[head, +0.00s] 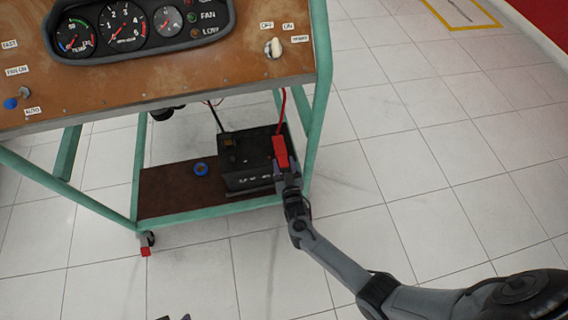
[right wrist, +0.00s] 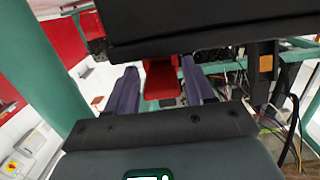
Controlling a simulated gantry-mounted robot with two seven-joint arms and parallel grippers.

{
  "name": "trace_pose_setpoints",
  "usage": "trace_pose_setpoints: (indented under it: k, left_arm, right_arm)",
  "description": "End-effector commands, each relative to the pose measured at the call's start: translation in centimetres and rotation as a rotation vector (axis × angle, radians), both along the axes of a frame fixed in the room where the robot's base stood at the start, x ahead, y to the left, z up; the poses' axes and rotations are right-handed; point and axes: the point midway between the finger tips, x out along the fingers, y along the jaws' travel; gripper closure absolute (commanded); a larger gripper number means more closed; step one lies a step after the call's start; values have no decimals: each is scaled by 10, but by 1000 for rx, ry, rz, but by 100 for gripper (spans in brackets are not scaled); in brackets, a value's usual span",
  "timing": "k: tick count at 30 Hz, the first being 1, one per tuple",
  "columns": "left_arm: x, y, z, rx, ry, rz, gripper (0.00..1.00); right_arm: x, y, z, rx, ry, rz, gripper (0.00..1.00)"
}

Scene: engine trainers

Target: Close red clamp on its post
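The red clamp (head: 281,152) is at the right end of the black battery (head: 240,165), with a red cable rising from it. In the right wrist view the red clamp (right wrist: 160,78) lies between the two fingers of my right gripper (right wrist: 160,88). The fingers stand apart, with a narrow gap at each side of the clamp. In the head view my right gripper (head: 283,180) is at the battery's front right corner, just below the clamp. The post is hidden. Only small tips of what looks like my left gripper (head: 176,317) show at the bottom edge.
The battery stands on the brown lower shelf (head: 165,205) of a green-framed trainer, with a blue ring (head: 200,169) beside it. A green leg (head: 319,100) rises close to the right of the clamp. Tiled floor is clear at right.

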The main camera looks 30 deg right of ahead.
Motion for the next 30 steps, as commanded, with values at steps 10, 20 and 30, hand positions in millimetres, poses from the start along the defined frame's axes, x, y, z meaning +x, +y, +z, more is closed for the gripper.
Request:
trace_pose_setpoints:
  k: [10,20,30]
  left_arm:
    - [0,0,1,0,0,0,57]
    - [0,-3,22,-12,0,8,57]
    - [0,-3,47,-11,0,8,57]
  right_arm:
    - [1,0,4,-2,-8,0,36]
    - [-30,10,10,0,-5,0,36]
    - [-83,27,13,0,-5,1,36]
